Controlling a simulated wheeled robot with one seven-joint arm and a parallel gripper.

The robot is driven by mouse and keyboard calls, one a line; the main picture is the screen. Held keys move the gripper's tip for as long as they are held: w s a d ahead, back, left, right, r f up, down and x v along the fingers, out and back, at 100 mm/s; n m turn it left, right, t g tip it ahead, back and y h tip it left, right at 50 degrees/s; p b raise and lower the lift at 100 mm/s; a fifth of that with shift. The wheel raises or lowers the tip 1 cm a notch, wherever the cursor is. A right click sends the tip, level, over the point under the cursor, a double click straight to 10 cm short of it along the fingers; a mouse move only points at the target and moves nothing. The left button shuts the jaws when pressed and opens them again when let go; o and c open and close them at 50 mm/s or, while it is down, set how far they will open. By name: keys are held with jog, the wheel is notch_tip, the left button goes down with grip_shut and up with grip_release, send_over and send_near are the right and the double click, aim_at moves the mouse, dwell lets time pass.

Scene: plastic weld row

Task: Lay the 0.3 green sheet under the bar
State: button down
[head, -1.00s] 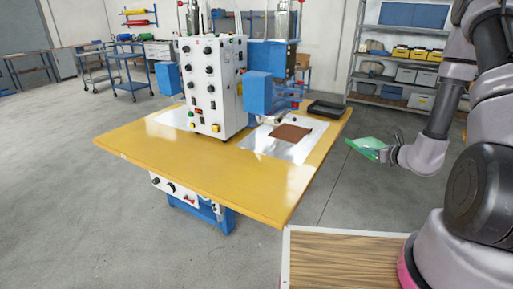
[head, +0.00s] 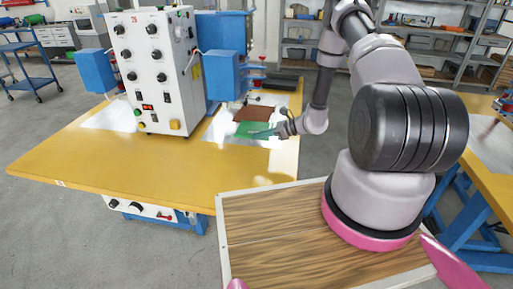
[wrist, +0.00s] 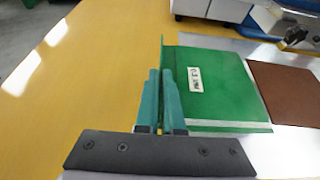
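The green sheet (wrist: 205,80) carries a white label that looks like "0.3" and has a raised left edge in the wrist view. My gripper (wrist: 161,75) has its two teal fingers close together on that edge, with a thin strip of green between them. In the head view the sheet (head: 254,131) is over the metal plate (head: 222,126), in front of the brown piece (head: 253,113), with my gripper (head: 279,131) at its right. I cannot tell if the sheet touches the plate. The bar cannot be clearly made out; the blue press head (head: 229,76) stands behind.
The yellow table (head: 150,175) is clear in front of the white control box (head: 157,72). A dark tray (head: 283,82) lies at the table's back. Another yellow table (head: 490,120) stands at the right. A clamp-like metal part (wrist: 292,30) shows beyond the sheet.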

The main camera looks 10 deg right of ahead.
aim_at(259, 154)
jog(key=shift+f, duration=3.45)
jog(key=shift+f, duration=0.15)
jog(key=c, duration=1)
grip_release()
jog(key=shift+c, duration=0.2)
